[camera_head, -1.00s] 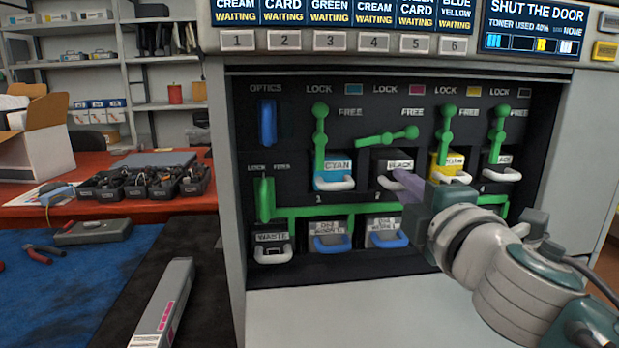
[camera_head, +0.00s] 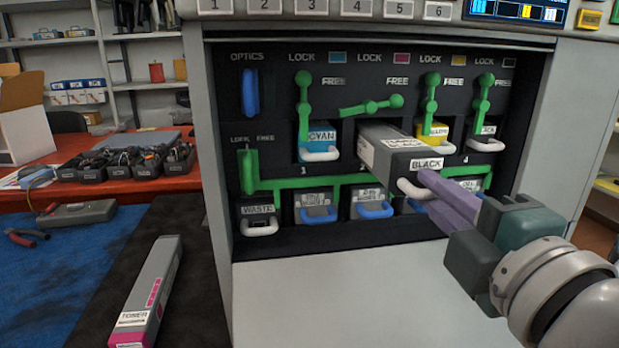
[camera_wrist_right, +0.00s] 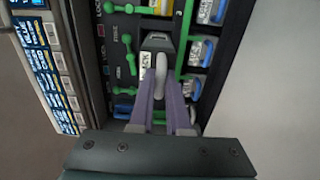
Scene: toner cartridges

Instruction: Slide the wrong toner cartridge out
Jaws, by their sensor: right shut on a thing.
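A dark grey cartridge labelled BLACK (camera_head: 397,153) sticks partly out of slot 2, under the magenta colour mark, with its rear still inside. My right gripper (camera_head: 425,190) is shut on its pale front handle; the handle also shows between the purple fingers in the right wrist view (camera_wrist_right: 160,78). The green lever of that slot (camera_head: 371,105) lies nearly level, while the levers beside it stand upright. A grey toner cartridge with magenta marks (camera_head: 148,292) lies on the dark mat at the lower left. My left gripper is not in view.
The cyan cartridge (camera_head: 320,141) and yellow cartridge (camera_head: 433,138) sit in the neighbouring slots, with another black one (camera_head: 486,138) at the right. Below are the waste box (camera_head: 259,219) and blue-handled units. Clear room lies before the printer's lower front.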

